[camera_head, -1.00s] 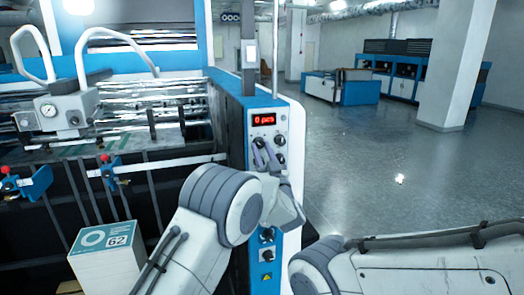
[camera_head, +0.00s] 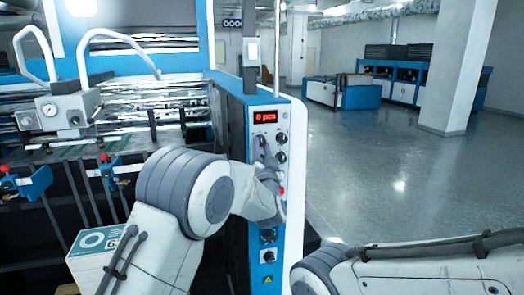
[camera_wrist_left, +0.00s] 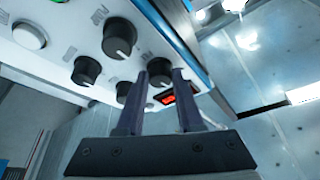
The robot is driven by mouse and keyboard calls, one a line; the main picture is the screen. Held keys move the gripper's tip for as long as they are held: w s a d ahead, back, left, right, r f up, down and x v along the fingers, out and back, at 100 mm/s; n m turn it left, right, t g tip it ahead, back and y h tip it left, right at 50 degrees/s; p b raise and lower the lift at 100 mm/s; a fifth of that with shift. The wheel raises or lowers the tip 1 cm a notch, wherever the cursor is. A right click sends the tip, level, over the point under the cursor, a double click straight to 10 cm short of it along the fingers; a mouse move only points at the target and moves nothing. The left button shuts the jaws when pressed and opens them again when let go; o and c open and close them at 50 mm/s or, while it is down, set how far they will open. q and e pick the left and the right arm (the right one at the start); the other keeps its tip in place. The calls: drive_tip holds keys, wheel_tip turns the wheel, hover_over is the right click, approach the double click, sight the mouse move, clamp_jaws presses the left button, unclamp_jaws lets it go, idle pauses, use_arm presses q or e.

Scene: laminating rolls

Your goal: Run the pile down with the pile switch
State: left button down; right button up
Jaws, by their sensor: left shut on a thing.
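The control panel (camera_head: 284,122) is on the blue and white machine column. It carries a red "0 pcs" display (camera_head: 265,117) and several black knobs; their labels are too small to read. My left gripper (camera_head: 261,145) is at the upper knobs. In the left wrist view its two dark fingers (camera_wrist_left: 158,82) are shut on a black knob (camera_wrist_left: 160,68) near the red display. I cannot read whether this knob is the pile switch. A pile with a teal-marked top (camera_head: 90,250) stands at lower left, partly hidden by my left arm. My right gripper is out of view.
More knobs (camera_wrist_left: 119,38) and a white button (camera_wrist_left: 29,36) lie on the panel beside my fingers. A red button (camera_head: 281,191) shows beside my wrist. The machine fills the left side. The floor (camera_head: 400,180) to the right is open, with a pillar (camera_head: 455,75) farther back.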

use_arm(q)
drive_tip(key=shift+r+m+h, duration=0.1)
drive_tip(key=shift+m+h, duration=0.4)
drive_tip(key=shift+m, duration=0.8)
drive_tip(key=c, duration=0.5)
unclamp_jaws()
drive_tip(key=shift+c, duration=0.2)
drive_tip(key=shift+s, duration=0.1)
